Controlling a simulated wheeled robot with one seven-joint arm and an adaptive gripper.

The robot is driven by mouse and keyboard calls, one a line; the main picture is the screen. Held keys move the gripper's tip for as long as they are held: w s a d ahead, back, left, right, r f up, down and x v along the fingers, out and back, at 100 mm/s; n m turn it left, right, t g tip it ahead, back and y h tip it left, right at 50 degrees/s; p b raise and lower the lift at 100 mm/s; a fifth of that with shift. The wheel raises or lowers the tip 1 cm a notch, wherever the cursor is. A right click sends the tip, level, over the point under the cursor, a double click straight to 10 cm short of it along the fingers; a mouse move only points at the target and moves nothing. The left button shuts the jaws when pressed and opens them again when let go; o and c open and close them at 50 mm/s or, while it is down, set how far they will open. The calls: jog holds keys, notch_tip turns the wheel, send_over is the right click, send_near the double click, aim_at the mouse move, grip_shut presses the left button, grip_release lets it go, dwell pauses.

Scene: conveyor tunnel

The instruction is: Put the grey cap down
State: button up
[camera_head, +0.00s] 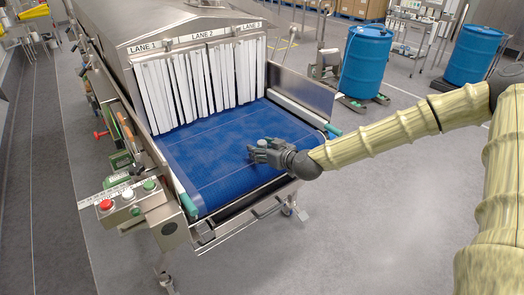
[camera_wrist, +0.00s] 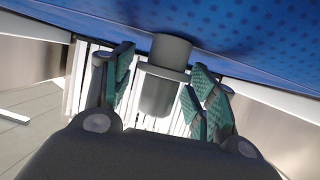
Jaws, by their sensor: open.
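The grey cap (camera_wrist: 158,95) is a short cylinder with a wider rim, and in the wrist view it sits between my green-padded fingers. Its upper end in that picture is against the blue conveyor belt (camera_head: 205,140), and it appears to stand on the belt. My gripper (camera_wrist: 162,70) is open around it, with a gap showing on each side of the cap. In the head view my gripper (camera_head: 262,152) is low over the right front part of the belt. There the cap is small and partly hidden by the fingers.
White strip curtains (camera_head: 200,85) hang at the tunnel mouth behind the belt, under signs for lanes 1, 2 and 3. A metal side guard (camera_head: 300,92) borders the belt's right. A button box (camera_head: 128,203) stands at front left. Blue drums (camera_head: 366,62) stand behind.

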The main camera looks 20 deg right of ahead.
aim_at(262, 142)
jog(key=c, duration=0.9)
jog(key=shift+c, duration=0.2)
jog(key=shift+r+b, duration=1)
jog(key=shift+r, duration=0.8)
jog(key=s+d+b, duration=0.1)
jog(key=s+d, duration=0.1)
jog(key=s, duration=0.5)
jog(key=s+d+r+b, duration=0.1)
jog(key=s+d+b, duration=0.1)
jog(key=s, duration=0.6)
jog(key=shift+d, duration=0.75)
